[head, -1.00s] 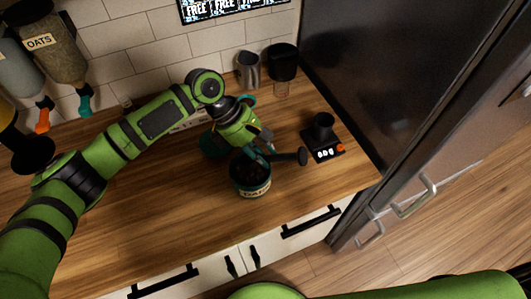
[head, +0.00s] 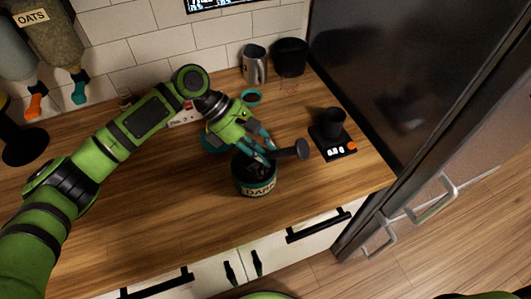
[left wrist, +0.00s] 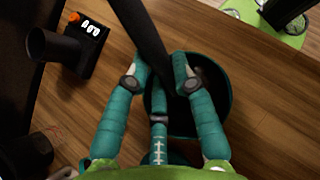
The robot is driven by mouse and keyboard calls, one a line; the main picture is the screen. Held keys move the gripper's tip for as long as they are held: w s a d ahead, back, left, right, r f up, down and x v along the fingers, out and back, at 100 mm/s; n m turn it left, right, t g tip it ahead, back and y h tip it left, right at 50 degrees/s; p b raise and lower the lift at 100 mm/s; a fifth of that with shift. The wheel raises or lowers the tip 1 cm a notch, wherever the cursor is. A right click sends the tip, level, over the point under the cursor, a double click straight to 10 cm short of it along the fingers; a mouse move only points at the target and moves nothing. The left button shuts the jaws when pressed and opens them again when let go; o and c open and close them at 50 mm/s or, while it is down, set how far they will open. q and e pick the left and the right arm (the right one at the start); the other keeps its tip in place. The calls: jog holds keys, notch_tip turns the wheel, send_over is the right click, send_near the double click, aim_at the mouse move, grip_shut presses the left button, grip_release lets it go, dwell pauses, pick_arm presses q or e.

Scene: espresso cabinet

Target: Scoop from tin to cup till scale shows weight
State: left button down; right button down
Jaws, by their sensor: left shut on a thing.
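The dark tin (head: 256,187) with a teal band and a label starting "DAR" stands on the wooden counter. It also shows under my gripper in the left wrist view (left wrist: 222,75). My left gripper (head: 266,150) is shut on the dark scoop (head: 289,153), over the tin's mouth. The scoop's thick handle end sticks out to the right; its bowl is hidden by the fingers and the tin. The black cup (head: 333,121) stands upright on the black scale (head: 322,144), right of the tin. My right gripper is out of view.
A metal pitcher (head: 255,66) and a black container (head: 290,57) stand at the back wall. A tall dark fridge (head: 385,75) bounds the right. The counter's front left is clear.

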pick_arm(q)
jog(key=shift+a+f+b, duration=0.15)
jog(key=shift+f+b, duration=0.2)
jog(key=shift+b, duration=0.2)
jog(key=shift+w+f, duration=0.1)
jog(key=shift+f, duration=0.1)
jog(key=shift+w+a+f, duration=0.1)
jog(key=shift+a+f, duration=0.3)
jog(key=shift+f, duration=0.45)
